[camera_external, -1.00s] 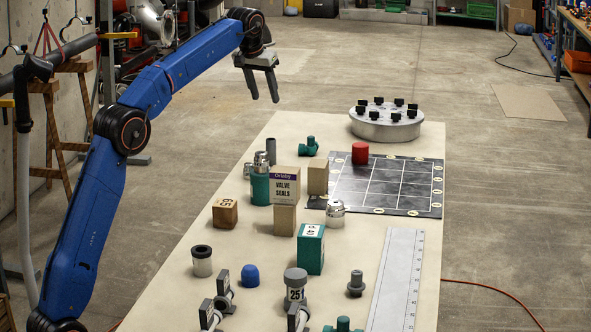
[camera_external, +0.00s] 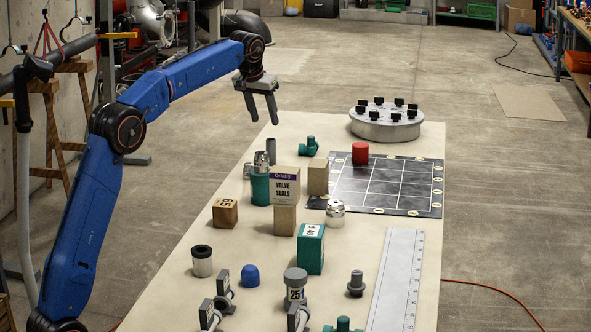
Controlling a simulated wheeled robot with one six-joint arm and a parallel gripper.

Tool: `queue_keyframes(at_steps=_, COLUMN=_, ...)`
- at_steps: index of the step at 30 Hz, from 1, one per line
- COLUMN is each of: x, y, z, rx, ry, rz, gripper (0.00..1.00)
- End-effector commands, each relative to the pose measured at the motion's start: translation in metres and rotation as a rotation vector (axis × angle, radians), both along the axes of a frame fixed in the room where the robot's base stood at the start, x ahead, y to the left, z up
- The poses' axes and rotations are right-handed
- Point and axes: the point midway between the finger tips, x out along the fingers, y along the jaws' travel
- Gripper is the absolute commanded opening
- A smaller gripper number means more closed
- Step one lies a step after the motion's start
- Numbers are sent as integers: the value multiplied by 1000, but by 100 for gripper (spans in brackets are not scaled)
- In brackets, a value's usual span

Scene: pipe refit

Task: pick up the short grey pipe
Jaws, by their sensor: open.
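The short grey pipe (camera_external: 271,151) looks to be the plain dark grey cylinder standing upright near the far left edge of the table. Its lower part is partly hidden behind a metal fitting. My gripper (camera_external: 264,121) hangs above it with fingers pointing down, apart and empty. The fingertips show a little above the pipe's top, but I cannot tell the exact depth between them.
A metal fitting (camera_external: 261,162) on a teal cylinder (camera_external: 259,188) stands just in front of the pipe. A teal elbow (camera_external: 309,146) and the valve seals box (camera_external: 285,186) are to the right. The table's left edge (camera_external: 222,190) is close by.

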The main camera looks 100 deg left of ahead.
Motion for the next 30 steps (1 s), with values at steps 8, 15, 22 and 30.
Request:
queue_keyframes(at_steps=8, x=6, y=18, z=-48, rx=-3, ry=1, rz=0, gripper=46)
queue_keyframes(at_steps=15, x=10, y=32, z=-81, rx=-2, ry=1, rz=0, gripper=46)
queue_keyframes(at_steps=22, x=12, y=36, z=-92, rx=-1, ry=0, rz=0, gripper=46)
queue_keyframes(at_steps=30, x=13, y=45, z=-117, rx=-3, ry=1, rz=0, gripper=46)
